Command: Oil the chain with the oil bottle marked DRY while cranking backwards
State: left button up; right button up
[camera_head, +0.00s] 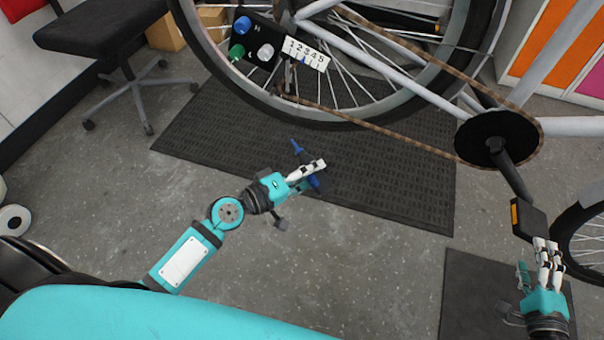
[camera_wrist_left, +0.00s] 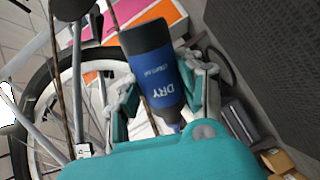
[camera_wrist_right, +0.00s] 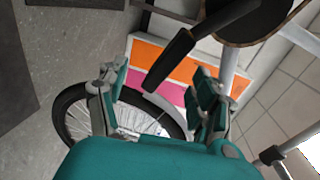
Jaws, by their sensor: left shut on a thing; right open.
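My left gripper (camera_head: 311,176) is shut on the blue oil bottle (camera_head: 305,163), held above the black mat. In the left wrist view the bottle (camera_wrist_left: 153,75) has a dark end and reads DRY upside down. The brown chain (camera_head: 400,142) runs from the rear wheel to the dark chainring (camera_head: 497,138), above and right of the bottle and apart from it. A crank arm hangs down from the chainring to a black pedal (camera_head: 527,219). My right gripper (camera_head: 538,262) is open just below the pedal. In the right wrist view the crank (camera_wrist_right: 165,62) passes above the open fingers.
A black ridged mat (camera_head: 400,190) lies under the bike. The rear wheel (camera_head: 345,118) stands above it. A panel numbered 1 to 5 (camera_head: 306,54) hangs near the hub beside coloured knobs. A black stool (camera_head: 105,28) is at upper left. Another wheel (camera_head: 585,245) is at right.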

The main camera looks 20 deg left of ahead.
pick_arm(q)
jog(key=r+g+h, duration=0.1)
jog(key=d+r+g+h, duration=0.1)
jog(key=r+g+h, duration=0.1)
jog(key=w+d+r+g+h, duration=0.1)
jog(key=r, duration=0.1)
jog(key=shift+d+r+g+h, duration=0.2)
jog(key=shift+g+h, duration=0.2)
notch_tip(320, 180, up, 8)
jog(key=s+m+g+h, duration=0.1)
jog(key=s+g+h, duration=0.1)
jog(key=g, duration=0.4)
jog(key=shift+w+a+f, duration=0.2)
jog(key=shift+w+f, duration=0.1)
jog(key=shift+w, duration=0.6)
jog(key=shift+w+a+f, duration=0.25)
jog(key=shift+w+f, duration=0.05)
jog(key=shift+w, duration=0.55)
jog(key=shift+w+a+f, duration=0.2)
jog(key=shift+w+f, duration=0.1)
jog(key=shift+w, duration=0.6)
pick_arm(e)
jog(key=c, duration=0.4)
jog(key=shift+c, duration=0.2)
jog(key=shift+d+f, duration=0.1)
